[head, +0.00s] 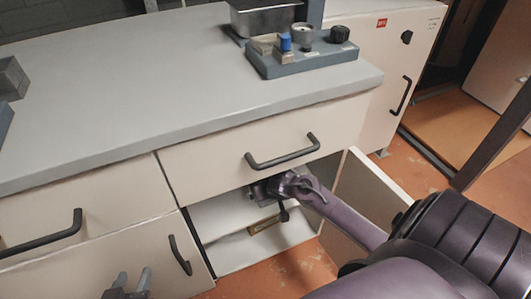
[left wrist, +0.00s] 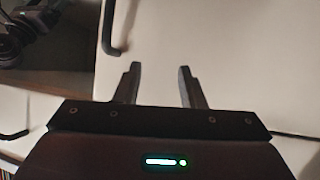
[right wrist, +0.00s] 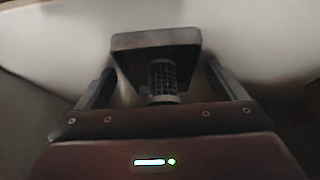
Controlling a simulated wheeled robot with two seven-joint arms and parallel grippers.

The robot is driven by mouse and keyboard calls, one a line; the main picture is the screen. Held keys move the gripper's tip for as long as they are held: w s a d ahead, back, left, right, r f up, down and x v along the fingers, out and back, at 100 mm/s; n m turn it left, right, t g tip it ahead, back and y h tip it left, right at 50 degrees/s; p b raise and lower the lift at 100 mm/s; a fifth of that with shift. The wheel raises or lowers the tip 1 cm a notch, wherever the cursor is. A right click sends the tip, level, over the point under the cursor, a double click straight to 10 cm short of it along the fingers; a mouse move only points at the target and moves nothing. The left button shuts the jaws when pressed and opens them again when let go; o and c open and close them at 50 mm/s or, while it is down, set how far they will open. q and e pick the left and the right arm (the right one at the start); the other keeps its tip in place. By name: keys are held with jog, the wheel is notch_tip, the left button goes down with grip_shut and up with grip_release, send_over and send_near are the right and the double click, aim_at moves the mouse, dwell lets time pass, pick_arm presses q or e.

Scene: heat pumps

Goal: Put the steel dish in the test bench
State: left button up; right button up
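A steel, open-topped dish-like container (head: 265,17) sits at the back of the counter, behind a blue-grey bench unit (head: 305,58) with a blue piece, brass-coloured blocks and a black knob. I cannot tell whether this container is the dish or part of the bench. My right gripper reaches into the open cupboard under the drawer; its fingers are hard to make out in the head view. In the right wrist view my right gripper (right wrist: 162,85) is open around a ribbed post with a grey rectangular top (right wrist: 155,42), not visibly gripping it. My left gripper (head: 132,280) is open and empty before the cabinet fronts.
The cupboard door (head: 370,205) stands open to the right of my right arm. A brass-coloured piece (head: 263,225) lies inside the cupboard. A grey box (head: 10,78) sits at the counter's left edge. The counter (head: 130,90) is otherwise mostly clear. A white cabinet (head: 375,75) stands at the right.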

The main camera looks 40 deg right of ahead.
jog(key=shift+r, duration=0.15)
jog(key=shift+p+v, duration=0.55)
jog(key=shift+v, duration=0.2)
jog(key=shift+p+v, duration=0.55)
jog(key=shift+v, duration=0.3)
jog(key=s+a+p, duration=0.2)
jog(key=s+a, duration=0.1)
jog(key=s, duration=0.9)
pick_arm(q)
jog(key=s+a+f+g+y, duration=0.3)
jog(key=s+f+g, duration=0.3)
jog(key=s+f, duration=0.2)
jog(key=shift+s+a+g, duration=0.4)
jog(key=shift+a, duration=0.5)
pick_arm(e)
jog(key=s+a+r+n+g+y, duration=0.1)
jog(key=s+a+r+n+y, duration=0.1)
jog(key=a, duration=0.8)
jog(key=s+a+r+n+g+y, duration=0.1)
jog(key=s+a+r+n, duration=0.3)
jog(key=a, duration=0.6)
jog(key=shift+a+r+n+y, duration=0.15)
jog(key=shift+a+n+y, duration=0.25)
jog(key=shift+n+y, duration=0.15)
pick_arm(q)
jog(key=shift+r, duration=0.1)
